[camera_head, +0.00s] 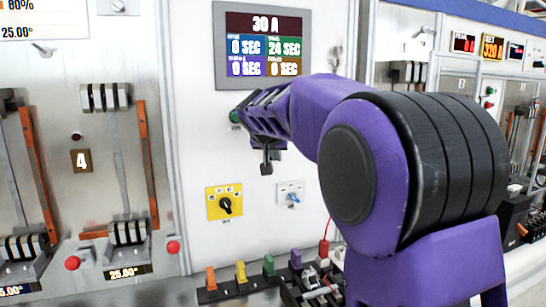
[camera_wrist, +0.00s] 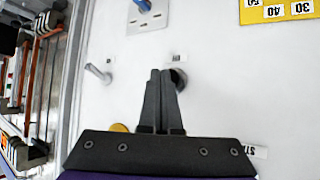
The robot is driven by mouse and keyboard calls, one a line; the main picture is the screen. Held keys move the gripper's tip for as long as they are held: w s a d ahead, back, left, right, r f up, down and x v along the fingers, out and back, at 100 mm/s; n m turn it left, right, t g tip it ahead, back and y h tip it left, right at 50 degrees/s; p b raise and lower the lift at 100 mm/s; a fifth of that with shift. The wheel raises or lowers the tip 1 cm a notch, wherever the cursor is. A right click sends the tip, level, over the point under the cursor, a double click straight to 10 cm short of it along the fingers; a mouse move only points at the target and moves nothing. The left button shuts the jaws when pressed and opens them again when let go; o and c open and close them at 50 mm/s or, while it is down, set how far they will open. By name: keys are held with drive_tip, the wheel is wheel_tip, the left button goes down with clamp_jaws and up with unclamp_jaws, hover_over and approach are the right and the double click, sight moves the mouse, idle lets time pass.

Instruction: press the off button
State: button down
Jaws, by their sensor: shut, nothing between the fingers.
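My gripper (camera_wrist: 160,75) is shut and empty, its two dark fingers together and pointing toward the white panel. In the wrist view, where the lettering is upside down, a small dark round button (camera_wrist: 179,78) shows just right of the fingertips, partly covered by them. A small label beside it is too blurred to read, so I cannot tell if it is the off button. Contact is also unclear. In the head view my dark gripper (camera_head: 266,167) is in front of the panel and hides that area. A green button (camera_head: 235,116) shows left of my arm.
A yellow dial plate (camera_head: 225,203) and a blue-knobbed switch (camera_head: 292,198) are low on the panel. The screen (camera_head: 264,46) reads 30 A. A metal toggle (camera_wrist: 98,74) and a yellow round part (camera_wrist: 119,128) are near the fingers. Coloured terminals (camera_head: 241,272) stand below.

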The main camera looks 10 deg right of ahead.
drive_tip(key=shift+w+a, duration=0.1)
drive_tip(key=shift+w, duration=0.35)
idle(0.5)
idle(0.3)
drive_tip(key=shift+s+d+b, duration=0.2)
drive_tip(key=shift+s+b, duration=0.5)
drive_tip(key=shift+s, duration=0.2)
drive_tip(key=s+b, duration=0.2)
drive_tip(key=s, duration=0.1)
drive_tip(key=s+d+b, duration=0.1)
drive_tip(key=s, duration=0.1)
drive_tip(key=shift+w, duration=0.1)
idle(0.4)
